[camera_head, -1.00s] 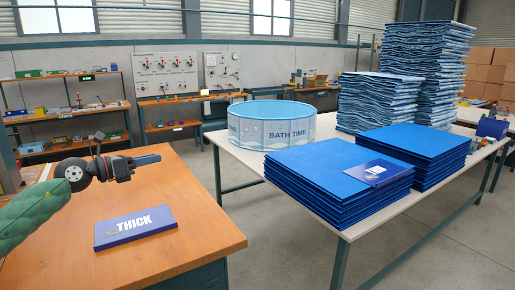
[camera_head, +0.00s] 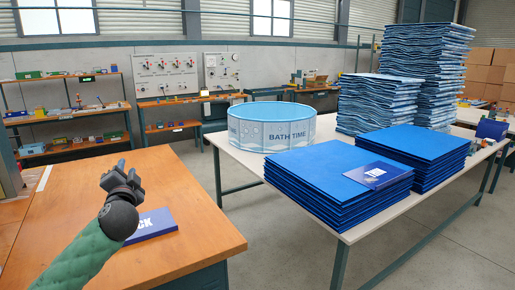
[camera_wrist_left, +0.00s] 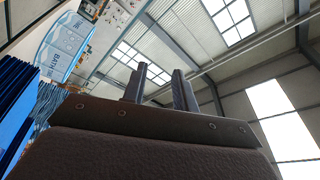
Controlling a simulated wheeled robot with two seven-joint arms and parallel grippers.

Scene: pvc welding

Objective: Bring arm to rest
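My left arm, in a green sleeve, comes in from the lower left in the head view. Its dark left gripper (camera_head: 118,172) is raised above the wooden table and points away from the camera. In the left wrist view its two fingers (camera_wrist_left: 160,80) stand apart with nothing between them, seen against the ceiling. The blue box marked "THICK" (camera_head: 158,225) lies flat on the wooden table. My wrist hides its left part. My right gripper is not in view.
The wooden table (camera_head: 200,255) has bare room around the box. On the white table (camera_head: 235,150) stand a round "BATH TIME" pool (camera_head: 285,133), blue sheet stacks (camera_head: 325,175) with a small dark blue box (camera_head: 377,174) on top, and taller wavy stacks (camera_head: 440,75). Shelves stand behind.

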